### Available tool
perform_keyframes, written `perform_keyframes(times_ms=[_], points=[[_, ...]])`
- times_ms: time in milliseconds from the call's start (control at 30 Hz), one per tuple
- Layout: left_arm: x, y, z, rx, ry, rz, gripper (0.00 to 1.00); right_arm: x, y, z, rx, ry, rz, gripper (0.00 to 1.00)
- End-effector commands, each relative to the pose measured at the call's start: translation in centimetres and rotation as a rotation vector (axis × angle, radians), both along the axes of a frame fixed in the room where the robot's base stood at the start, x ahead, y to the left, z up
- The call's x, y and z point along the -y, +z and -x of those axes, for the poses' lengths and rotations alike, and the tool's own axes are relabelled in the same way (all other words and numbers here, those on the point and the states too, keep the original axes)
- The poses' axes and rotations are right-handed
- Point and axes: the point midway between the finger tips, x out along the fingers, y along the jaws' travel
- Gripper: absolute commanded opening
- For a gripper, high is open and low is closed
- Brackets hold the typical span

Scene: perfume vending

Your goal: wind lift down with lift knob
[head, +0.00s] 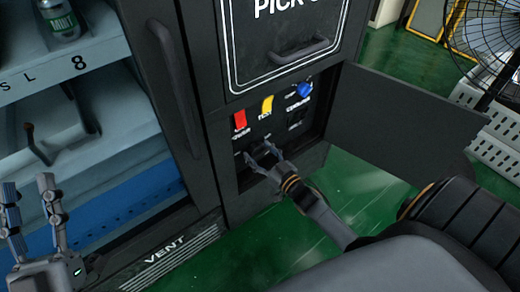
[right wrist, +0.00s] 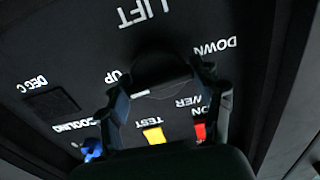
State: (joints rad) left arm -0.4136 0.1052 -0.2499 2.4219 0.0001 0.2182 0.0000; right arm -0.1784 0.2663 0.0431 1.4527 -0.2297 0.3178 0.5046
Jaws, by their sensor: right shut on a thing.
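The black lift knob (right wrist: 152,72) sits on the dark control panel under an upside-down LIFT label in the right wrist view. UP is on its left there and DOWN on its right. A short white mark shows on its lower edge. My right gripper (head: 262,151) is at the lower part of the panel, shut on the knob. Its two fingers (right wrist: 160,84) stand on either side of the knob in the right wrist view. My left gripper (head: 29,188) is open and empty at the lower left, in front of the shelves. The lift itself is not identifiable.
A red switch (head: 240,120), a yellow switch (head: 266,105) and a blue knob (head: 305,90) sit above my right gripper. The panel's door (head: 395,115) stands open to the right. A shelf with a bottle (head: 58,20) is at the upper left.

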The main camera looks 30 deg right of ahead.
Motion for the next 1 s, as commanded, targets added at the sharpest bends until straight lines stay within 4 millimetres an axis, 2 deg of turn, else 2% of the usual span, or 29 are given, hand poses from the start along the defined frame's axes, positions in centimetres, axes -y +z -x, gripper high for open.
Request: perform_keyframes(times_ms=[200,500,733,1000], points=[[0.1,-3.2,-2.0,-0.217,0.012,-0.061,0.4,-0.1,0.2,0.0,0.017,-0.001,0.206,0.34],[-0.2,-6.6,-3.1,-0.406,0.023,-0.113,0.4,-0.2,0.2,-0.1,0.041,-0.001,0.49,0.34],[-0.3,-7.9,-3.3,-0.473,0.027,-0.131,0.4,-0.3,0.0,-0.1,0.058,0.0,0.707,0.34],[-0.3,-8.1,-3.3,-0.482,0.027,-0.134,0.4,-0.4,-0.1,0.0,0.076,0.0,0.929,0.34]])
